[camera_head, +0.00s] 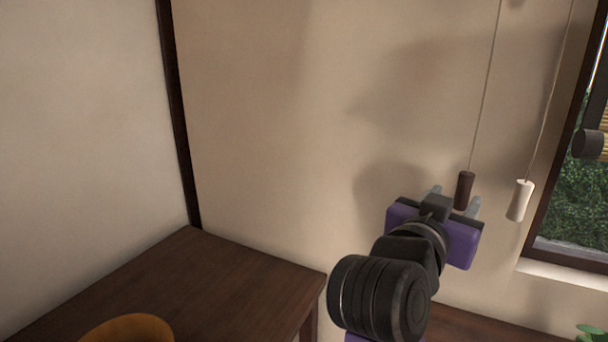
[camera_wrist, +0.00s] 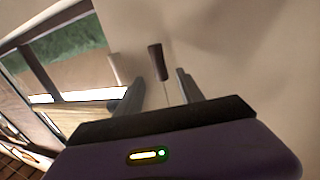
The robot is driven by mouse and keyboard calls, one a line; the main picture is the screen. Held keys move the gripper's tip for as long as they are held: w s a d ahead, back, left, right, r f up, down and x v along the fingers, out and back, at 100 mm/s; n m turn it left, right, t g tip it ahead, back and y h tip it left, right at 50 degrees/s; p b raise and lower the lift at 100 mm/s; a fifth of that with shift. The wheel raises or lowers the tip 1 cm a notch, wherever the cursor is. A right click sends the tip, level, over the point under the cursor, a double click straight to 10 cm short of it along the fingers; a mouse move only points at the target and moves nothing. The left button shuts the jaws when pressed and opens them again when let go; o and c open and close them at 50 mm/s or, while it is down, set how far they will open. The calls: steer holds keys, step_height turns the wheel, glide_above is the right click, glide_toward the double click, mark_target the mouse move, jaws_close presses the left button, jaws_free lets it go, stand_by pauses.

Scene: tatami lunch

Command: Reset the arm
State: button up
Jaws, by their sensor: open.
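My gripper (camera_head: 456,196) is raised in front of the wall at the right of the head view, with its fingers pointing away towards the wall. It is open, and its two fingers stand apart in the wrist view (camera_wrist: 163,92). A dark brown cord pull (camera_head: 465,190) hangs on its cord at the gripper, between the fingers as the picture shows it. The dark pull also shows in the wrist view (camera_wrist: 158,62), just past the fingertips. I cannot tell whether either finger touches it. A white cord pull (camera_head: 520,200) hangs to the right, outside the fingers.
A dark wooden table (camera_head: 230,268) stands in the left corner with an orange-brown round item (camera_head: 127,329) on it. A window (camera_head: 570,190) with a rolled blind (camera_head: 590,145) is at the right. A green plant (camera_head: 590,333) shows at the lower right. The wall is close behind the gripper.

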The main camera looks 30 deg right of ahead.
steer(key=w+a+r+n+t+y, duration=0.3)
steer(key=w+a+n+t, duration=0.45)
steer(key=t, duration=0.25)
steer(key=s+a+f+n+t+y+p, duration=0.3)
steer(key=s+a+f+n+t+y, duration=0.1)
steer(key=a+f+n+y, duration=0.5)
steer(key=s+a+f+m+g+y+p, duration=0.1)
steer(key=s+f, duration=0.4)
steer(key=s, duration=0.5)
steer(key=s+a+f+m+g+y+p, duration=0.1)
steer(key=s+f, duration=0.4)
steer(key=s, duration=0.6)
steer(key=s+a+f+m+g+y+p, duration=0.1)
steer(key=s+f+g+p, duration=0.3)
steer(key=s, duration=0.6)
steer(key=shift+s+a+f+y, duration=0.15)
steer(key=shift+a+f+y, duration=0.4)
steer(key=shift+y, duration=0.25)
